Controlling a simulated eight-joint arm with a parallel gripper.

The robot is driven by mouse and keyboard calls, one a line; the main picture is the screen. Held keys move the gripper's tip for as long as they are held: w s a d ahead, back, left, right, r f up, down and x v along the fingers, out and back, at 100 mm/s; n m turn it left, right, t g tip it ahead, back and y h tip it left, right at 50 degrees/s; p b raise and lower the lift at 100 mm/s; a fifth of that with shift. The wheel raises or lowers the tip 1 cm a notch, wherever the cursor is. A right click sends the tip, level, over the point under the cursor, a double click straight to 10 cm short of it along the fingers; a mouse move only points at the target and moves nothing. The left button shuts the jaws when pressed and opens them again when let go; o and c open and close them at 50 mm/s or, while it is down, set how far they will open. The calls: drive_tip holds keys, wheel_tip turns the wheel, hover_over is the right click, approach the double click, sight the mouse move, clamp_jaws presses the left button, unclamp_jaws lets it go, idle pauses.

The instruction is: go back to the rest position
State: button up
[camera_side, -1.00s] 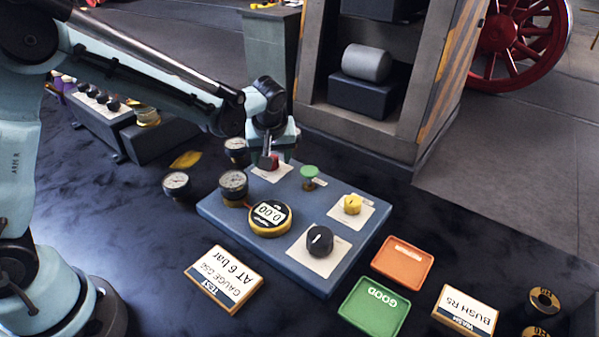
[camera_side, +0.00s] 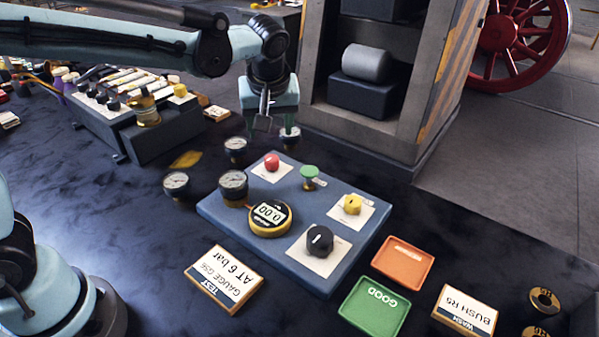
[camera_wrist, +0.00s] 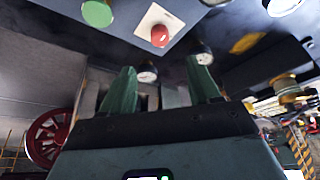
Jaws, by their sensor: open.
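My gripper (camera_side: 262,124) hangs above the back edge of the blue-grey test panel (camera_side: 225,205) in the side view, raised clear of it. Its fingers are apart with nothing between them; the fingers also show in the wrist view (camera_wrist: 160,88). The red knob (camera_side: 271,162) on the panel is below and just in front of my gripper, not touched; it also shows in the wrist view (camera_wrist: 160,36). The panel also carries a green button (camera_side: 309,172), a yellow knob (camera_side: 352,204), a black knob (camera_side: 319,240) and a round gauge reading 0.00 (camera_side: 269,217).
Small dial gauges (camera_side: 176,183) stand left of and behind the panel. A card reading GAUGE G56 (camera_side: 224,279), a green GOOD tray (camera_side: 375,306), an orange tray (camera_side: 402,260) and a BUSH R5 card (camera_side: 465,310) lie in front. A shelf rack (camera_side: 425,100) stands behind right.

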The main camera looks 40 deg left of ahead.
drive_tip(key=shift+s+d+r, duration=0.1)
drive_tip(key=shift+r, duration=0.2)
drive_tip(key=s+a+f+m+t+h, duration=0.1)
drive_tip(key=s+a+m+t, duration=0.1)
drive_tip(key=s+m, duration=0.2)
drive_tip(key=s+a+m+t+h, duration=0.1)
drive_tip(key=s+m, duration=0.4)
drive_tip(key=s, duration=0.6)
drive_tip(key=shift+a+f+t+h, duration=0.4)
drive_tip(key=shift+t+h, duration=0.2)
